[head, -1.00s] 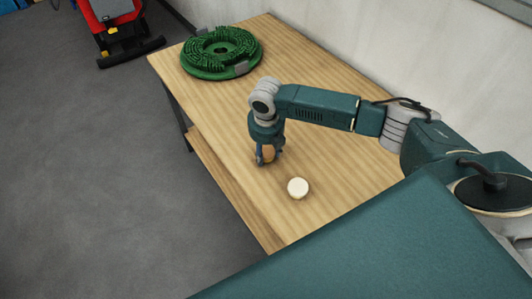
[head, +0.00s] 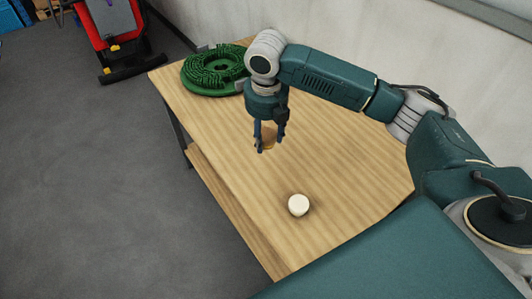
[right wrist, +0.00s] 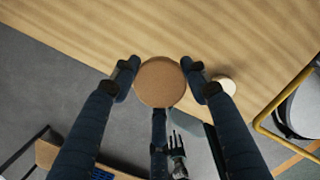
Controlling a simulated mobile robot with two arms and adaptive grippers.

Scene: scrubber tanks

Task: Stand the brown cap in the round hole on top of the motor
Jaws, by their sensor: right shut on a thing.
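The brown cap (head: 269,136) is a round disc held between the fingers of my right gripper (head: 269,147), above the wooden table. In the right wrist view the cap (right wrist: 160,82) fills the gap between both fingertips (right wrist: 160,68), its flat round face towards the camera. The green round motor (head: 214,72) lies at the far end of the table, behind and left of the gripper. My right arm partly covers its right side, and its central hole shows only in part. My left gripper is not seen in the head view.
A round white cap (head: 298,205) stands on the table (head: 340,165) nearer to me; it also shows in the right wrist view (right wrist: 226,84). The table between is bare. A wall runs along the right, and a red machine (head: 117,35) stands on the floor beyond.

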